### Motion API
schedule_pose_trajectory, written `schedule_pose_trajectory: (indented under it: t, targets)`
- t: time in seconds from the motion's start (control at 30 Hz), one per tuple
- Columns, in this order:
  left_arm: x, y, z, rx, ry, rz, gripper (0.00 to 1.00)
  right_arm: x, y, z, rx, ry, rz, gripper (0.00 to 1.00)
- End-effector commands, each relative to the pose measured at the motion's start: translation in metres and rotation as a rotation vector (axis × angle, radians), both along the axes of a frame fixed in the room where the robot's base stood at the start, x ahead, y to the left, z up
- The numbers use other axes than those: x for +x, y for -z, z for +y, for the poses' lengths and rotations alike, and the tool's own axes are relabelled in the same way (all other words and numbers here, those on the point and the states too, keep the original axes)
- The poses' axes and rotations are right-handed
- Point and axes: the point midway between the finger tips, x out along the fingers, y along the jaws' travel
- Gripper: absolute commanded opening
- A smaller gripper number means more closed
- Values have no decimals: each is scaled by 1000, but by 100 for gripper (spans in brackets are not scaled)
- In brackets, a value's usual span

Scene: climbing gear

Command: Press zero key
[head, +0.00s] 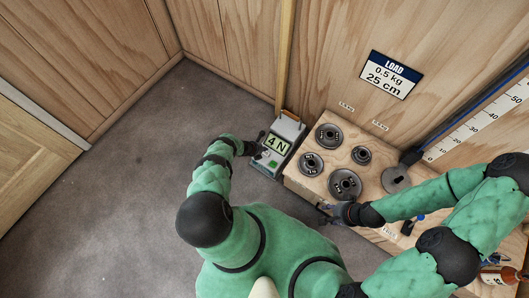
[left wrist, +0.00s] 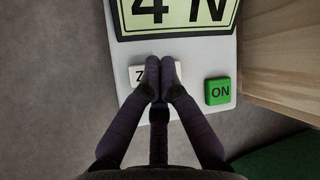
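A grey force gauge (head: 291,128) stands at the left end of the wooden bench, and its display (head: 277,144) reads "4 N". In the left wrist view the display (left wrist: 178,17) is cut off at the top. The white zero key (left wrist: 137,75) shows only its left part with a "Z"; my fingers cover most of the rest. My left gripper (left wrist: 161,66) has its fingertips together over this key; whether they touch it I cannot tell. In the head view my left gripper (head: 258,151) is at the gauge's left side. My right gripper (head: 324,213) is near the bench's front edge, its fingers too small to read.
A "LOAD 0.5 kg 25 cm" sign (head: 390,75) and a scale (head: 480,125) are on the wall.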

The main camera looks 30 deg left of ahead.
Motion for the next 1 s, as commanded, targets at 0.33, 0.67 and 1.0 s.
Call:
schedule_pose_trajectory:
  t: [0.33,0.67,1.0]
  targets:
    - [0,1,0,0,0,0,0,0,0,0,0,0,0,40]
    - [0,8,0,2,0,-1,0,0,0,0,0,0,0,40]
    - [0,8,0,0,0,0,0,0,0,0,0,0,0,40]
